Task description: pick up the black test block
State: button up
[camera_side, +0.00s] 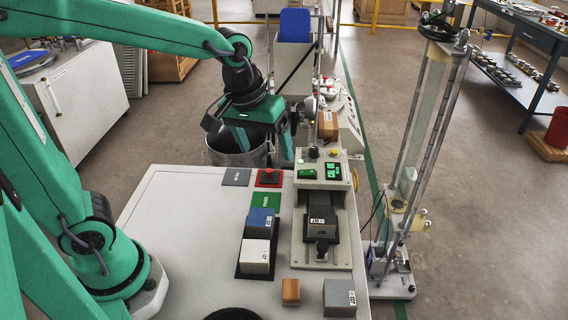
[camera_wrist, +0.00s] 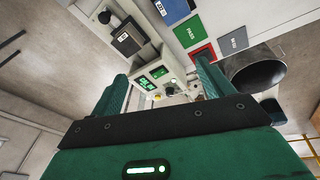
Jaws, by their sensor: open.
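The black test block (camera_side: 318,216), dark with a white label, sits in the holder of the grey tester (camera_side: 339,252) at the right side of the table. It also shows at the upper left of the wrist view (camera_wrist: 127,41). My gripper (camera_side: 264,146) is open and empty. It is raised beyond the far edge of the table, behind and left of the block. In the wrist view its two fingers (camera_wrist: 160,78) stand apart with the tester's green display between and beyond them. Nothing touches the block.
A blue block (camera_side: 259,223) and a white block (camera_side: 255,252) stand left of the tester. Green (camera_side: 265,201), red (camera_side: 268,178) and grey (camera_side: 237,177) pads lie behind them. A brown block (camera_side: 290,291) and a grey block (camera_side: 339,297) stand in front. A metal bin (camera_side: 222,153) is behind the table.

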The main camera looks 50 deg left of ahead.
jog(key=w+d+f+n+g, duration=0.1)
jog(key=w+d+f+n, duration=0.1)
jog(key=w+d+f, duration=0.25)
jog(key=n+g, duration=0.2)
send_over(323, 214)
jog(key=f, duration=0.4)
jog(key=a+f, duration=0.1)
jog(key=f, duration=0.1)
jog(key=shift+s, duration=0.3)
jog(key=shift+w+d+f+n, duration=0.25)
jog(key=shift+d+f+n, duration=0.1)
jog(key=shift+f, duration=0.2)
jog(key=shift+f, duration=0.1)
jog(key=shift+d+f, duration=0.1)
jog(key=shift+f, duration=3.7)
jog(key=c, duration=1.4)
jog(key=shift+c, duration=0.2)
